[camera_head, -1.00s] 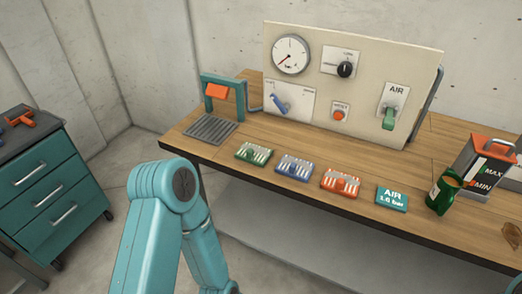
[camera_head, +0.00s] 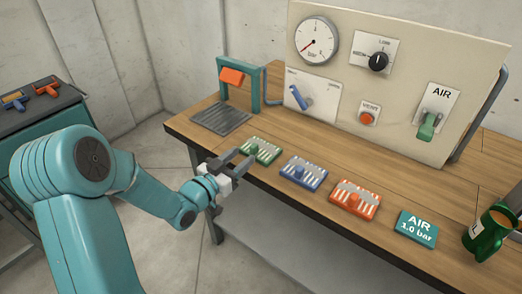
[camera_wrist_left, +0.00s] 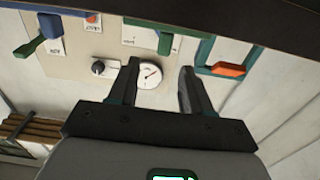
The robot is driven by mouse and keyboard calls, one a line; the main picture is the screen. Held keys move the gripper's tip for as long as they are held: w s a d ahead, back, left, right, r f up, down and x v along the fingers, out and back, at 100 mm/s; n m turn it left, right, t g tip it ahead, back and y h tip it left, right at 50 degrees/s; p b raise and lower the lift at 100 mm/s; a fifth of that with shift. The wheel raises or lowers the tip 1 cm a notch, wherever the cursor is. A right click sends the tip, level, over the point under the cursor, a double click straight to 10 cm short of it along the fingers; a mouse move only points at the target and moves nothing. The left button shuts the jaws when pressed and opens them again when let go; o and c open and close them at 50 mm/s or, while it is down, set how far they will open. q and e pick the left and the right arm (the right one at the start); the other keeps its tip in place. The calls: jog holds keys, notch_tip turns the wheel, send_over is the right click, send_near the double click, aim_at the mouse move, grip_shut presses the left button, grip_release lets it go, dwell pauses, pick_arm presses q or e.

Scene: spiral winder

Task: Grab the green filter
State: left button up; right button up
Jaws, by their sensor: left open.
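The green filter (camera_head: 261,149) is a flat green block with pale ribs and a small knob. It lies on the bench near its front edge in the head view, leftmost in the row. My left gripper (camera_head: 242,160) is open and empty, with its fingertips just left of the filter. Whether they touch it I cannot tell. In the left wrist view the two fingers of my left gripper (camera_wrist_left: 159,68) stand apart with nothing between them. I cannot make out the green filter there. My right gripper is not in view.
A blue filter (camera_head: 303,172) and a red filter (camera_head: 355,199) lie to the right, then an AIR 1.0 bar sign (camera_head: 416,228) and a green can (camera_head: 485,235). A metal grate (camera_head: 221,118) lies behind left. A gauge panel (camera_head: 350,88) stands behind.

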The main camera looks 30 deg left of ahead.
aim_at(251, 148)
pick_arm(q)
jog(key=w, duration=0.2)
jog(key=shift+w, duration=0.4)
jog(key=w, duration=0.2)
jog(key=w+p, duration=0.1)
jog(key=w, duration=0.3)
jog(key=shift+d+f, duration=0.15)
jog(key=shift+f, duration=0.1)
jog(key=shift+s+r, duration=0.1)
grip_shut()
